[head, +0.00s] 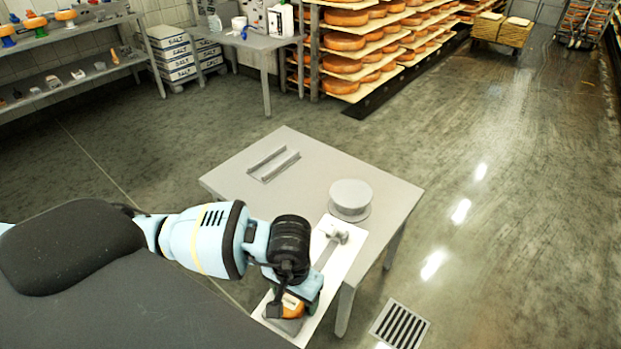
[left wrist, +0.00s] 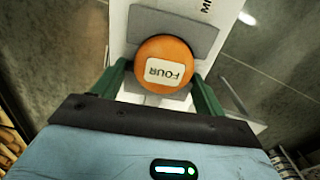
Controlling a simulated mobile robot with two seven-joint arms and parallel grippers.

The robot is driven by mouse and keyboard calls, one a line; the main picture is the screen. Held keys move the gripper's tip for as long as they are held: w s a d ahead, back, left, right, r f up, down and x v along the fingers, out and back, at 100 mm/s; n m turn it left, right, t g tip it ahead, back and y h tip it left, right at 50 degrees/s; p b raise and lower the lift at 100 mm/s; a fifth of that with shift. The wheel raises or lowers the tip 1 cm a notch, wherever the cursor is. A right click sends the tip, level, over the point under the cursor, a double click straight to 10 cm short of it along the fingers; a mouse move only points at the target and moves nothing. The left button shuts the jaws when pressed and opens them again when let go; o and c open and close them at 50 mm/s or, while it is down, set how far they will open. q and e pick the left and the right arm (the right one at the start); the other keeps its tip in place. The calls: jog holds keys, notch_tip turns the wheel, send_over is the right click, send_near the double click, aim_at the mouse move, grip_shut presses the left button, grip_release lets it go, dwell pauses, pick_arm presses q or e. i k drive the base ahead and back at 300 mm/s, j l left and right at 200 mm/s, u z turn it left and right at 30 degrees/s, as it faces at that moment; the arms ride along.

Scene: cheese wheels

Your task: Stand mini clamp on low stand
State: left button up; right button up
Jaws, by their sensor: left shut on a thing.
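My left gripper (left wrist: 163,82) is shut on a round orange piece (left wrist: 150,52) with a white label reading "FOUR". The orange piece also shows in the head view (head: 293,306), partly hidden by the gripper. A grey plate (left wrist: 204,40) lies around or under it on a white board (head: 343,262). Part of a printed word starting "MI" shows on the board. A grey T-shaped tool (head: 337,237) lies on the board's far part. I cannot tell which piece is the mini clamp. A low grey round stand (head: 350,196) with a wider base rim is on the table beyond the board. My right gripper is out of view.
The small grey table (head: 245,203) also carries a grey rail-like holder (head: 273,164) at its far left. The table's middle is clear. A floor drain (head: 399,325) is to the right. Cheese shelves (head: 375,40) and a side table (head: 245,40) stand farther back.

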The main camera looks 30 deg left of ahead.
aim_at(309, 184)
jog(key=i+j, duration=1)
jog(key=j, duration=0.05)
